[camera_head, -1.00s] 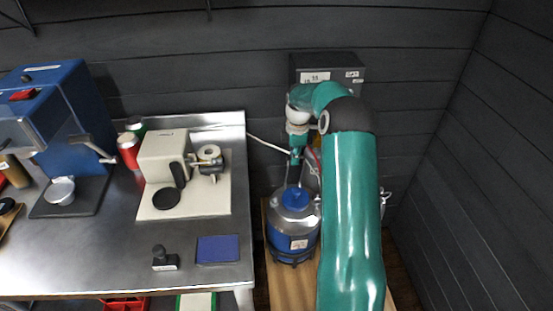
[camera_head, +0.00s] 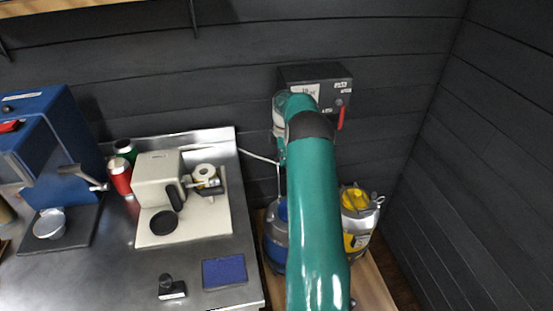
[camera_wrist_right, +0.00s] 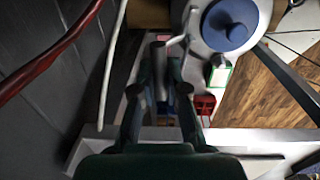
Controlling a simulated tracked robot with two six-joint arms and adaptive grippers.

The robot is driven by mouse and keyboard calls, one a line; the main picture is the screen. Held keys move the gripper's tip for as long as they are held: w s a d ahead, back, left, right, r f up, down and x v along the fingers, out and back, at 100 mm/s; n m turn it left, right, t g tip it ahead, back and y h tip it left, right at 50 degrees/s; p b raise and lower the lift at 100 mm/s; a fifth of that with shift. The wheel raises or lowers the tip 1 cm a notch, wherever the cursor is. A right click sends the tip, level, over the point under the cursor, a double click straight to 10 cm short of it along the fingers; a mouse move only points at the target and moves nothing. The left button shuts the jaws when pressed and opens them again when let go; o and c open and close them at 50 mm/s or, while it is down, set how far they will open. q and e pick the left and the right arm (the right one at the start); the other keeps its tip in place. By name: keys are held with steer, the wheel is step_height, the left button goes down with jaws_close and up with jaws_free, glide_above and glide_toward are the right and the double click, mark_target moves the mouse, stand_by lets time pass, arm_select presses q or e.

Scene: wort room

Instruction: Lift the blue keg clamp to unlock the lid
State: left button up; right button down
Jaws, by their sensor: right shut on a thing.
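The blue keg (camera_head: 273,242) stands on the wooden floor board right of the steel table, mostly hidden behind my right arm. Its blue lid (camera_head: 283,211) shows at the arm's left edge. In the right wrist view the keg's metal top and round blue lid (camera_wrist_right: 231,22) are at the upper right. My right gripper (camera_wrist_right: 161,70) is beside the keg top, with its fingers closed around a narrow grey metal part, which appears to be the keg clamp. Whether the clamp is raised is hard to tell. My left gripper is out of view.
A yellow keg (camera_head: 357,216) stands right of the arm. A dark wall box (camera_head: 318,83) with a red lever is behind it. A pale cable (camera_wrist_right: 112,65) and red hose (camera_wrist_right: 48,59) run left of my gripper. The steel table (camera_head: 115,277) is at left.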

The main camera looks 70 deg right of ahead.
steer(key=shift+d, duration=0.25)
steer(key=shift+w+r, duration=0.1)
steer(key=c, duration=1.2)
jaws_free()
steer(key=r, duration=1.2)
steer(key=shift+a, duration=0.35)
steer(key=shift+f, duration=0.1)
